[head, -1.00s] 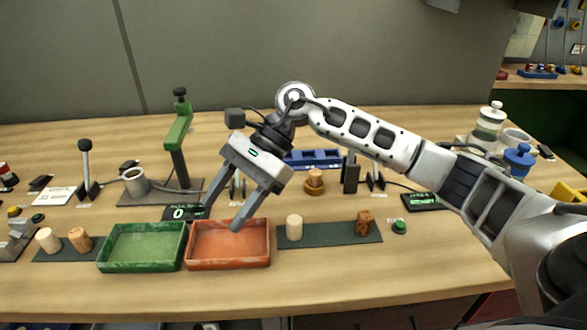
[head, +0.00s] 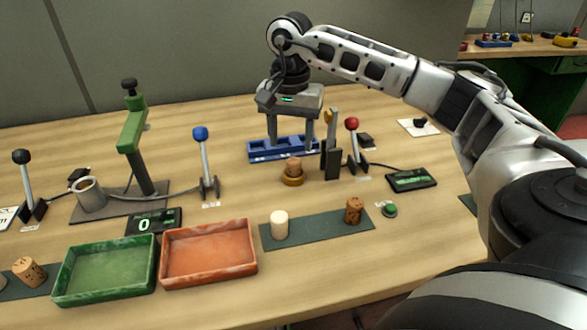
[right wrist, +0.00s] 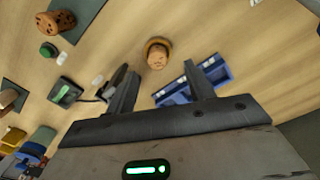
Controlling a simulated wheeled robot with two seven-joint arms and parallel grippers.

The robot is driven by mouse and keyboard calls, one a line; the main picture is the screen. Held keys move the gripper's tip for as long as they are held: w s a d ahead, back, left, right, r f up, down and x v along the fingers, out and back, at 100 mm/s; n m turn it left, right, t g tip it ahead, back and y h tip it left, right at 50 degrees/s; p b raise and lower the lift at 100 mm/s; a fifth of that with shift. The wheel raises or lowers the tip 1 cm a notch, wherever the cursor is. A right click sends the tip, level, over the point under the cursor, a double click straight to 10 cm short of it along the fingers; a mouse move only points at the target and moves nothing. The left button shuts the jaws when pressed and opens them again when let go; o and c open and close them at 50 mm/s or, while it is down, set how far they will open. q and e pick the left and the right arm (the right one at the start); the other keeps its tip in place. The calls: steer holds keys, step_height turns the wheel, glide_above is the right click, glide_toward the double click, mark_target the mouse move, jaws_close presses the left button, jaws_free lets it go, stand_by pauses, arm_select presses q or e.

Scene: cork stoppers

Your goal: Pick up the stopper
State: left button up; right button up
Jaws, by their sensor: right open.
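A cork stopper (head: 293,165) sits upright in a round wooden ring (head: 292,181) near the middle of the table; it also shows in the right wrist view (right wrist: 157,58), beyond the fingertips. A pale stopper (head: 279,226) and a dark speckled stopper (head: 353,211) stand on a dark green mat (head: 316,230). Another cork stopper (head: 29,271) is at the lower left. My right gripper (head: 290,146) is open and empty, pointing down, and appears just behind the ringed stopper, in front of the blue rack. My left gripper is out of view.
The blue rack (head: 258,155) lies behind the fingers. A dark block (head: 332,164) and red-knobbed lever (head: 353,145) stand close on the right. A blue-knobbed lever (head: 204,160) is left. Green (head: 75,297) and orange (head: 200,279) trays are in front.

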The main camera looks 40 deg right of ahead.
mark_target(294, 160)
steer(key=shift+s+d+f+p, duration=0.1)
steer(key=shift+d+f+p, duration=0.1)
steer(key=shift+f, duration=1.3)
steer(key=shift+d+f+p, duration=0.1)
steer(key=shift+f+p, duration=0.1)
steer(key=shift+f, duration=1.25)
steer(key=c, duration=1)
